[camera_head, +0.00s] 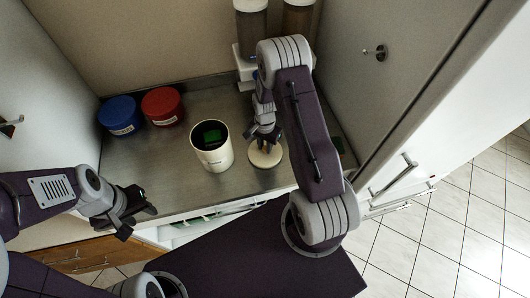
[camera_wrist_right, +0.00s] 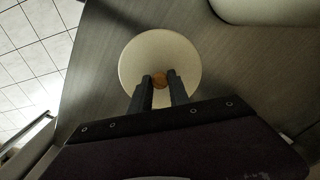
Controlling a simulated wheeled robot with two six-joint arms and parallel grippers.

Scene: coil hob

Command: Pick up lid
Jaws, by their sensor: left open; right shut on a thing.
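The lid (camera_head: 266,158) is a round cream disc with a small wooden-coloured knob. It is at the worktop to the right of the cream canister; I cannot tell whether it touches the surface. My right gripper (camera_head: 263,138) is above it, and in the right wrist view the gripper (camera_wrist_right: 161,80) is shut on the knob at the centre of the lid (camera_wrist_right: 185,57). The cream canister (camera_head: 213,157) stands upright and open, with something green inside. My left gripper (camera_head: 146,202) is open and empty near the worktop's front left edge.
A blue tub (camera_head: 120,116) and a red tub (camera_head: 162,106) stand at the back left. Dispensers (camera_head: 251,22) are at the back wall. A cabinet wall (camera_head: 372,75) bounds the right side. The worktop (camera_head: 160,165) is clear left of the canister.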

